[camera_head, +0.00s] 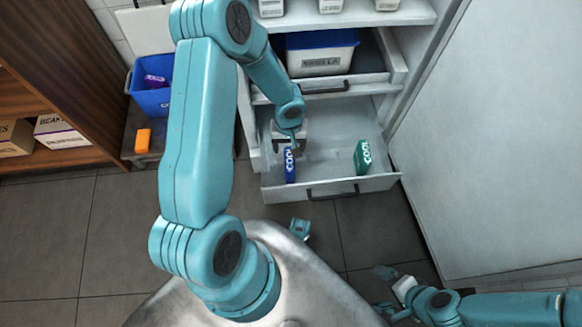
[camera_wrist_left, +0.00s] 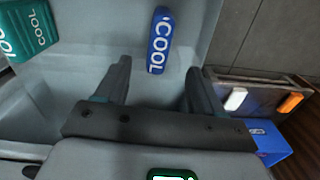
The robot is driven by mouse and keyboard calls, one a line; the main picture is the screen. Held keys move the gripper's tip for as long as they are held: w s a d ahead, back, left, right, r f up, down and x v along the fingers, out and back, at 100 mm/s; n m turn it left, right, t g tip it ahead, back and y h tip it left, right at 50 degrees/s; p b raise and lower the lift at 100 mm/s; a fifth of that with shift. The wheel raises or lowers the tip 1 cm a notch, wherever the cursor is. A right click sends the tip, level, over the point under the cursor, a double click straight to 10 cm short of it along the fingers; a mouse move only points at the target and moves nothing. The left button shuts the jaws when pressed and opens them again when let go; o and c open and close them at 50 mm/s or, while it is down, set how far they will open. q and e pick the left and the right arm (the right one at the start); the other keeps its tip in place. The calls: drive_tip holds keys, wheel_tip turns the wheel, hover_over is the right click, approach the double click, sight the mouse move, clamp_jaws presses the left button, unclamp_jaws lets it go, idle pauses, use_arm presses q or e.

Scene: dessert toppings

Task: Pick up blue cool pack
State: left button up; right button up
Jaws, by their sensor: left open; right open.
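The blue cool pack (camera_head: 290,165) stands upright at the left of the open white drawer (camera_head: 325,186) in the head view. It also shows in the left wrist view (camera_wrist_left: 160,42), ahead of the fingertips and between their lines. My left gripper (camera_head: 287,140) is over the drawer, just behind the pack in the head view, and partly hidden by its own arm. In the left wrist view its two fingers (camera_wrist_left: 157,72) are apart with nothing between them. My right gripper (camera_head: 388,287) is low at the lower right, away from the drawer, open and empty.
A green cool pack (camera_head: 362,157) stands at the right of the same drawer. A drawer above holds a blue-lidded box (camera_head: 322,55). At left are a blue bin (camera_head: 152,98) and an orange item (camera_head: 142,141). A large white panel (camera_head: 500,130) bounds the right side.

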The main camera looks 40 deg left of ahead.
use_arm(q)
wheel_tip(320, 180, down, 9)
drive_tip(key=b, duration=0.3)
drive_tip(key=shift+r, duration=0.15)
drive_tip(key=shift+c, duration=0.3)
clamp_jaws()
